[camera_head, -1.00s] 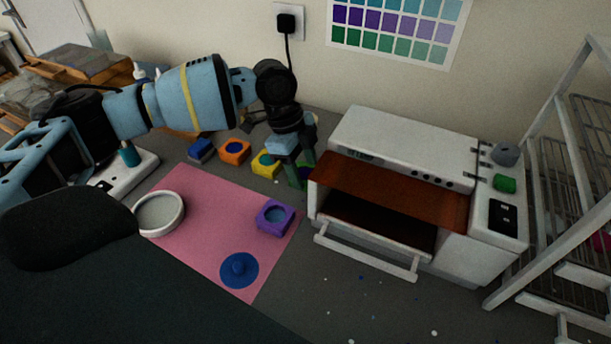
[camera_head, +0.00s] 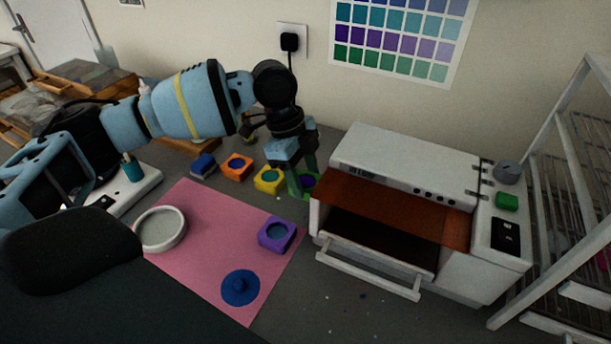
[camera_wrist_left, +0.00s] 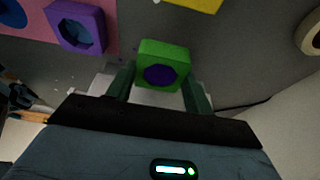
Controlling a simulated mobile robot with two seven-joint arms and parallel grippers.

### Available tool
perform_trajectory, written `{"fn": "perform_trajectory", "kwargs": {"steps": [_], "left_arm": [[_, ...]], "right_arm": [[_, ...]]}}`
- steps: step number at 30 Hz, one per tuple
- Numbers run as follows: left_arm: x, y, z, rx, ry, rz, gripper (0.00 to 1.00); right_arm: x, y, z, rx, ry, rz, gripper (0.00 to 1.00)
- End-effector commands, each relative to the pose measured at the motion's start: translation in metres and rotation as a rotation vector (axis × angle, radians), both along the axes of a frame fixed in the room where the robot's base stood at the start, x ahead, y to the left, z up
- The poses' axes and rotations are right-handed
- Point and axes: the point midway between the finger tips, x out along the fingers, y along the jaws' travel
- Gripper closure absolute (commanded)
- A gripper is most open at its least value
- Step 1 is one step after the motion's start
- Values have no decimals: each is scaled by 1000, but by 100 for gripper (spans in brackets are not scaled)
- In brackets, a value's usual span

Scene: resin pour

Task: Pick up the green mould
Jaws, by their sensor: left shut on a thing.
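The green mould (camera_wrist_left: 164,53) is a small green block with a dark purple round hollow. In the left wrist view it sits between the two fingers of my left gripper (camera_wrist_left: 159,88), which is shut on it. In the head view the green mould (camera_head: 312,191) shows only in part, behind the fingers of my left gripper (camera_head: 302,184), just left of the white oven. I cannot tell whether it is clear of the bench. My right gripper is not in view.
Yellow (camera_head: 269,179), orange (camera_head: 236,167) and blue (camera_head: 203,166) moulds stand in a row to the left. A purple mould (camera_head: 268,244), a blue round piece (camera_head: 240,288) and a white round dish (camera_head: 146,246) are on the pink mat (camera_head: 203,262). The white oven (camera_head: 394,160) stands open close on the right.

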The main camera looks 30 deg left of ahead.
Motion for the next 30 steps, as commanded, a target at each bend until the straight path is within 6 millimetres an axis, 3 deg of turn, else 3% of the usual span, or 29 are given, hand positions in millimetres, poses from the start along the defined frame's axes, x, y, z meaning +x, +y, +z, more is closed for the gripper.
{"fn": "perform_trajectory", "kwargs": {"steps": [8, 21, 30], "left_arm": [[-39, -5, 4, 1, -2, -1, 70], [-119, -17, 12, 1, -2, 1, 70], [-145, -21, 14, 0, -2, 2, 70]], "right_arm": [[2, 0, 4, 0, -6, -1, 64], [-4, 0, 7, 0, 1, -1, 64], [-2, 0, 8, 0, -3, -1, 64]]}}
